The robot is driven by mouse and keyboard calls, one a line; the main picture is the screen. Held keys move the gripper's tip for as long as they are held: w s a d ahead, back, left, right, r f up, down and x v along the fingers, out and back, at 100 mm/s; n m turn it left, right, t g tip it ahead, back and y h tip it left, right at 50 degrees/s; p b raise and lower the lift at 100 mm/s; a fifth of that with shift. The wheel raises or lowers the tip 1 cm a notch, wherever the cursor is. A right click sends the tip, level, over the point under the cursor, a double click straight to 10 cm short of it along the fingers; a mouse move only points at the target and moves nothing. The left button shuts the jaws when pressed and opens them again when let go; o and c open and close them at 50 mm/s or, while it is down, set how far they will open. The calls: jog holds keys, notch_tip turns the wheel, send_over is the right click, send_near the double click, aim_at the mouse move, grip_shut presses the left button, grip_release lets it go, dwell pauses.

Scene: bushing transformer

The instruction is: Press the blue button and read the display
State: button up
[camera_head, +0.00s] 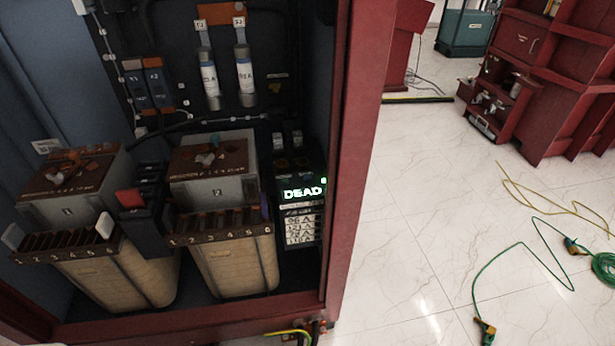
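The display (303,192) is lit inside the red cabinet, on a dark unit at its lower right. It reads "DEAD" in bright white-green letters, with a small green light at its upper right. Below it are white labels (301,229) with several lines of letters and numbers, too small to read surely. I cannot make out a blue button; a small dark purple-blue spot (266,206) shows left of the display, but I cannot tell what it is. My gripper is not in view.
Two transformer units (103,262) (228,254) stand on the cabinet floor. A red switch (130,198) sits between them. The cabinet's red right post (360,150) borders open white floor (410,230). A green cable (510,250) lies on the floor at right; red cabinets (540,80) stand behind.

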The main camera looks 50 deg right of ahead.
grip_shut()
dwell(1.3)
